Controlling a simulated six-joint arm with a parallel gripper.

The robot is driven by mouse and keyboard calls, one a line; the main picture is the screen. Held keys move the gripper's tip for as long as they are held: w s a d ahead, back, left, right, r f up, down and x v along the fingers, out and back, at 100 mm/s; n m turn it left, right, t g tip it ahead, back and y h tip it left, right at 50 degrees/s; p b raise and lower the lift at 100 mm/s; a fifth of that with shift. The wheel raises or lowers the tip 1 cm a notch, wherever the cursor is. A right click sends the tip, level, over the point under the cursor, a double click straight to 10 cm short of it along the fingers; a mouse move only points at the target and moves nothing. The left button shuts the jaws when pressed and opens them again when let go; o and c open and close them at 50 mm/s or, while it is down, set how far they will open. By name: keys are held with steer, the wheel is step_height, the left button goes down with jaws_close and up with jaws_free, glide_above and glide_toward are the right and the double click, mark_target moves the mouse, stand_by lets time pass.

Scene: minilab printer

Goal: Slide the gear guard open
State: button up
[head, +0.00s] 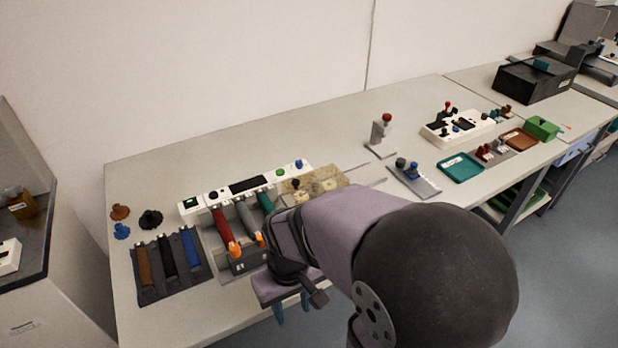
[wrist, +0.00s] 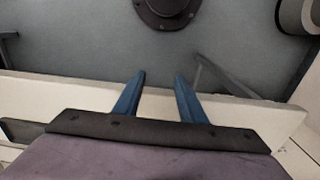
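A tan, see-through-looking panel (head: 325,180), which appears to be the gear guard, lies at the right end of the printer, behind my arm. My arm hides its near part, so I cannot tell how far it is slid. My gripper (head: 292,310) hangs near the table's front edge, well in front of the panel and apart from it. In the wrist view its two blue fingers (wrist: 160,78) stand apart with nothing between them. The wrist view shows the table edge and floor, not the guard.
The printer's white control strip (head: 245,187) runs behind red, grey and green rollers. Orange-tipped parts (head: 235,249) stand close left of my wrist. A dark rack (head: 167,268) holds spare rollers at left. A red-knobbed stand (head: 381,135) and teal tray (head: 460,167) are at right.

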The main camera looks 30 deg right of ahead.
steer(key=w+d+r+p, duration=0.1)
steer(key=w+d, duration=0.1)
steer(key=w+d+r+m+p, duration=0.1)
steer(key=w+r+p, duration=0.1)
steer(key=w, duration=0.1)
steer(key=w+d+r+m+p, duration=0.1)
steer(key=w+d+r, duration=0.1)
steer(key=shift+w+d+r+p, duration=0.2)
steer(key=shift+w+d+p, duration=0.1)
steer(key=shift+w+p, duration=0.05)
steer(key=w+d+r+m+t+h+p, duration=0.1)
steer(key=w+d+r+m+p, duration=0.2)
steer(key=w+d, duration=0.4)
steer(key=t+p, duration=0.3)
steer(key=p, duration=0.2)
glide_toward(296, 181)
steer(key=shift+n+h, duration=0.3)
steer(key=shift+n, duration=0.1)
steer(key=shift+a+p+x, duration=0.15)
steer(key=shift+p+x, duration=0.55)
steer(key=shift+x, duration=1.2)
steer(key=shift+a+p+x, duration=0.1)
steer(key=shift+p+x, duration=0.6)
steer(key=shift+x, duration=1.15)
steer(key=shift+f, duration=0.1)
